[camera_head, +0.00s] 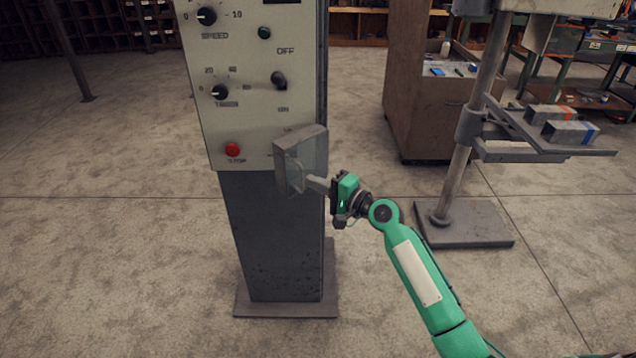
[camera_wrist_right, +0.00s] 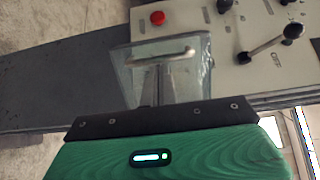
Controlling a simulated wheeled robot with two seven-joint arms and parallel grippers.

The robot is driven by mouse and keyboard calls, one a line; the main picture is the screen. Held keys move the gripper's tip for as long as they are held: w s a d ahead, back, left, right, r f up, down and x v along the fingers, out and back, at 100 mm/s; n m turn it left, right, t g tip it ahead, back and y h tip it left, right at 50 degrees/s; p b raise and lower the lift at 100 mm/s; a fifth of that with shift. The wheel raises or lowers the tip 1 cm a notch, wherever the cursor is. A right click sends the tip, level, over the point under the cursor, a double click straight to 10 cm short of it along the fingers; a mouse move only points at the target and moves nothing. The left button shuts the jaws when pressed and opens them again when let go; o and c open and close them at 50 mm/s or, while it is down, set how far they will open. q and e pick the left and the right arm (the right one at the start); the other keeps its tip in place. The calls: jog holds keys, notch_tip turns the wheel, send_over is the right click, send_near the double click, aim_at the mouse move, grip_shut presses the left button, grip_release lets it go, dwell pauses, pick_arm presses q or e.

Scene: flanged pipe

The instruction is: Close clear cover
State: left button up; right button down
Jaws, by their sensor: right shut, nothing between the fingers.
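The clear cover (camera_head: 312,152) is a small see-through box standing out from the lower right of the control panel (camera_head: 240,120), swung open to the side. My left gripper is not in view.
The panel sits on a dark post (camera_head: 270,240) with a flat base plate (camera_head: 285,308). Knobs and a switch (camera_head: 279,80) are higher on the panel. A metal stand (camera_head: 465,225) and a brown cabinet (camera_head: 425,100) stand to the right.

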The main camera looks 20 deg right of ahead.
aim_at(281, 176)
jog(key=w+a+m+t+h+p, duration=0.1)
jog(key=a+h+p, duration=0.1)
jog(key=p, duration=0.1)
jog(key=w+a+m+t+h+p, duration=0.1)
jog(key=a+m+h+p, duration=0.1)
jog(key=p, duration=0.1)
jog(key=w+a+m+h+p, duration=0.1)
jog(key=a+h+p, duration=0.1)
jog(key=p, duration=0.2)
jog(key=shift+r+t, duration=0.25)
jog(key=shift+t, duration=0.15)
jog(key=shift+w+a+f, duration=0.15)
jog(key=shift+w+a, duration=0.3)
jog(key=shift+w, duration=0.15)
jog(key=shift+w+a+f, duration=0.1)
jog(key=shift+w+a, duration=0.35)
jog(key=shift+w, duration=0.15)
jog(key=shift+w+a, duration=0.5)
jog(key=shift+w, duration=0.15)
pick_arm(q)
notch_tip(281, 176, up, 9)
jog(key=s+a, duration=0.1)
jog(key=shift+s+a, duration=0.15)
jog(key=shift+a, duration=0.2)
pick_arm(e)
jog(key=shift+w+a, duration=0.3)
jog(key=shift+w, duration=0.25)
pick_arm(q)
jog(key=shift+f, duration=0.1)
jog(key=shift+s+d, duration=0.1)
